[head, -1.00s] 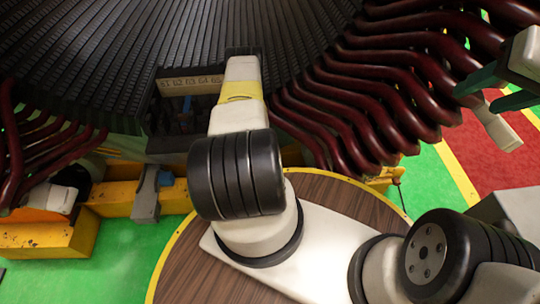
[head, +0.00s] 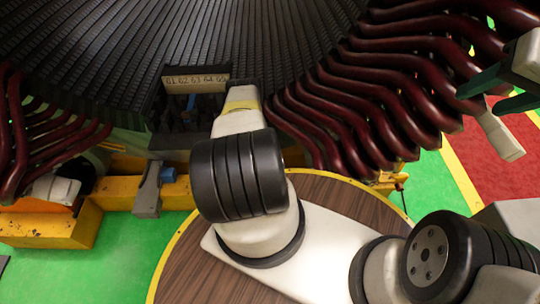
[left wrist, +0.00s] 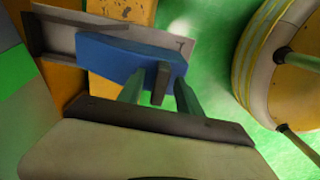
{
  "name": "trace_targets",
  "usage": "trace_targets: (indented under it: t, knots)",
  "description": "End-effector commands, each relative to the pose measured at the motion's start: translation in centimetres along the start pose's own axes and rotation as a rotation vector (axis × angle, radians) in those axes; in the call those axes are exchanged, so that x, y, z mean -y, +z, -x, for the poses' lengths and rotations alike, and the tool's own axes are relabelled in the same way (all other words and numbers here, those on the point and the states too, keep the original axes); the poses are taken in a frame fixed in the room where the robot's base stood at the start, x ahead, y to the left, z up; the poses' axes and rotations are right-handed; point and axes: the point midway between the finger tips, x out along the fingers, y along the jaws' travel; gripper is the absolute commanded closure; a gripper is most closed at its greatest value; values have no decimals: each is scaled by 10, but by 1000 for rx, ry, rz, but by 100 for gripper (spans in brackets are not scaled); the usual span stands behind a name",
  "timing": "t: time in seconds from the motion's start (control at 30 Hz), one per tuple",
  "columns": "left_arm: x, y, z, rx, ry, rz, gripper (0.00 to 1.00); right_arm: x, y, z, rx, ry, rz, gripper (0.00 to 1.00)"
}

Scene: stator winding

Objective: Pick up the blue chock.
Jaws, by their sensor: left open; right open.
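In the left wrist view, the blue chock (left wrist: 112,57) lies against a grey bracket (left wrist: 60,36). A dark grey peg (left wrist: 160,85) stands out near its right end. My left gripper (left wrist: 158,80) is open, its two green fingers on either side of the peg; I cannot tell whether they touch the chock. In the head view, my left gripper is not clearly visible. A small blue piece (head: 168,175) shows beside a grey bracket (head: 150,190); I cannot tell whether it is the same chock. My right gripper (head: 490,95) is open and empty at the upper right.
The dark ribbed stator (head: 110,50) with thick red coils (head: 370,105) fills the back. A numbered panel (head: 196,79) hangs at its lower edge. A round wooden table (head: 330,190) with a yellow rim stands in the middle. A yellow beam (head: 50,225) is at left over green floor.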

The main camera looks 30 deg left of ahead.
Motion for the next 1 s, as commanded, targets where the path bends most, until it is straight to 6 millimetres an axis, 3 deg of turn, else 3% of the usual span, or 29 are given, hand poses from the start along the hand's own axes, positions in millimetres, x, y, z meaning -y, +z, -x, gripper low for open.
trace_targets:
  t: [0.17, 0.4, 1.0]
  knots:
    - [0, 0, 0, 0, 0, 0, 58, 0, 0, 0, 0, 0, 0, 49]
    - [0, 0, 0, 0, 0, -1, 100, 0, 0, 0, 0, 0, 0, 49]
    - [-2, 1, 9, 1, 3, -3, 100, 0, 0, 0, 0, 0, 0, 49]
